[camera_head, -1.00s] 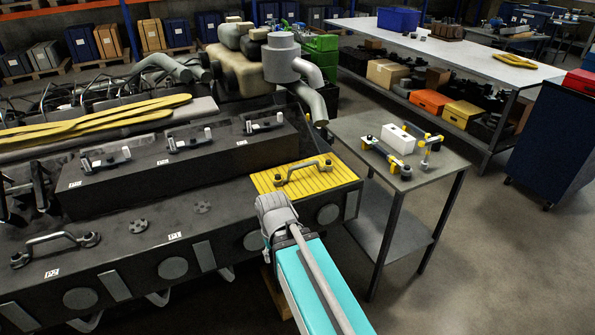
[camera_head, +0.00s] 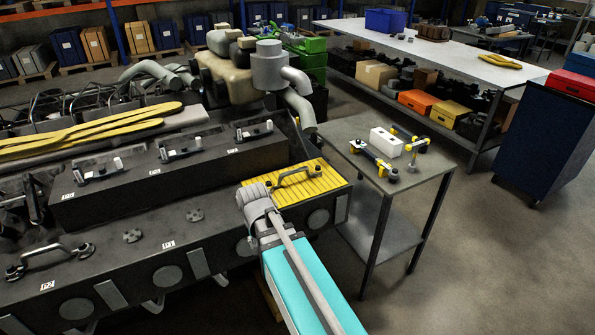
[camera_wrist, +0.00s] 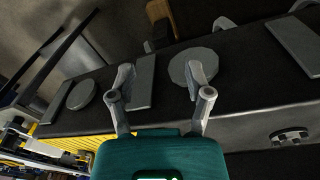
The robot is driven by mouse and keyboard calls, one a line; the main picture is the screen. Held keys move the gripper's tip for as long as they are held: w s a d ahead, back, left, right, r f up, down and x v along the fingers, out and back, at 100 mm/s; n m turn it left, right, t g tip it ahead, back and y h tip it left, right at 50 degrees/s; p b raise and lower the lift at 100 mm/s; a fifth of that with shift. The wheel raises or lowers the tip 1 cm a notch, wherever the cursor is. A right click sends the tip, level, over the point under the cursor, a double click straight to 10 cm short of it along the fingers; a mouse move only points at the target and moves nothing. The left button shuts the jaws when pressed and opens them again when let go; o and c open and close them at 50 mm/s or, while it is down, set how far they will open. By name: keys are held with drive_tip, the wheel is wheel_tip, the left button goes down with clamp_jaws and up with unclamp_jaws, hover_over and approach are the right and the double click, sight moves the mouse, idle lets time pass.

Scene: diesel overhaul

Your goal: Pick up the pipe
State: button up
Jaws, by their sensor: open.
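Several pipes are in the head view, and I cannot tell which one the task means. A short bent pipe (camera_head: 293,172) lies on the yellow ribbed mat (camera_head: 330,188) at the right end of the engine block. A similar pipe (camera_head: 48,256) is fixed on the block's top near the label P2. My gripper (camera_wrist: 160,76) is open and empty in the wrist view, its two fingers apart over the dark side of the block. In the head view my wrist is just in front of the yellow mat, and the fingertips are hidden.
A small grey side table (camera_head: 432,178) right of the engine holds a white block (camera_head: 386,142) and yellow-ended pipe pieces (camera_head: 372,158). A long bench (camera_head: 430,48) and a dark blue cabinet (camera_head: 545,140) stand behind. The floor at right is clear.

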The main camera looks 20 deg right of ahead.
drive_tip(key=w+d+r+m+h+p, duration=0.2)
drive_tip(key=w+d+r+m+p, duration=0.45)
drive_tip(key=w+r, duration=0.2)
drive_tip(key=m+t+h+p, duration=0.2)
drive_tip(key=m+p, duration=0.6)
approach(294, 170)
drive_tip(key=w+v, duration=0.1)
drive_tip(key=v, duration=0.2)
drive_tip(key=shift+s, duration=0.35)
drive_tip(key=shift+f, duration=0.1)
drive_tip(key=shift+b+x, duration=4.1)
drive_tip(key=shift+x, duration=0.15)
drive_tip(key=shift+f, duration=0.2)
drive_tip(key=shift+b+x, duration=2.3)
drive_tip(key=shift+x, duration=0.15)
